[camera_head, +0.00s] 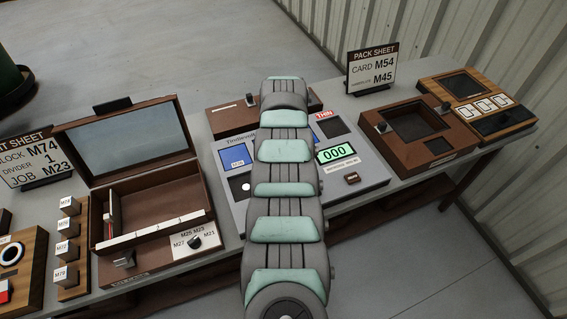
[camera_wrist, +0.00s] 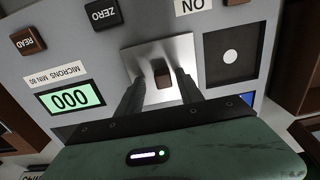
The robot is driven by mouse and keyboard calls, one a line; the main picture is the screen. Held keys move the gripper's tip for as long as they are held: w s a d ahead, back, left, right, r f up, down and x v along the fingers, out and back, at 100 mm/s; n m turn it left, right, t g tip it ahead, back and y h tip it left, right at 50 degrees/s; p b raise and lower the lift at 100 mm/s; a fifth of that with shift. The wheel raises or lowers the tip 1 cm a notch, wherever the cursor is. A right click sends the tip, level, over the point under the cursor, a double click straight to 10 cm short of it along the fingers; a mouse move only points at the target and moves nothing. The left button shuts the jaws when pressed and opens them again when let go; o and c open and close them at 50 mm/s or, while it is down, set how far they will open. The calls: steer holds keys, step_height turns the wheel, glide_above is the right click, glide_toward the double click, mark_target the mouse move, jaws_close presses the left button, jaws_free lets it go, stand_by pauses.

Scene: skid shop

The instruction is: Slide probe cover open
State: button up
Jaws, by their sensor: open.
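The grey gauge panel (camera_head: 365,180) stands mid-bench and also fills much of the wrist view (camera_wrist: 75,70). Its green display (camera_head: 336,153) reads 000. In the wrist view, a shiny silver plate (camera_wrist: 183,48), which looks like the probe cover, lies on the panel with a small brown knob (camera_wrist: 162,77) on it. My gripper (camera_wrist: 158,78) is open, with one finger on each side of the knob. Whether the fingers touch it I cannot tell. My arm hides the plate, knob and gripper in the head view.
An open lidded box (camera_head: 150,195) stands left of the panel. A brown tray unit (camera_head: 420,125) stands right, behind which is a sign (camera_head: 371,69).

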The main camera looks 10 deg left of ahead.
steer(key=shift+r, duration=0.1)
step_height(320, 180, up, 11)
steer(key=p, duration=0.2)
steer(key=shift+f, duration=0.2)
stand_by(0.4)
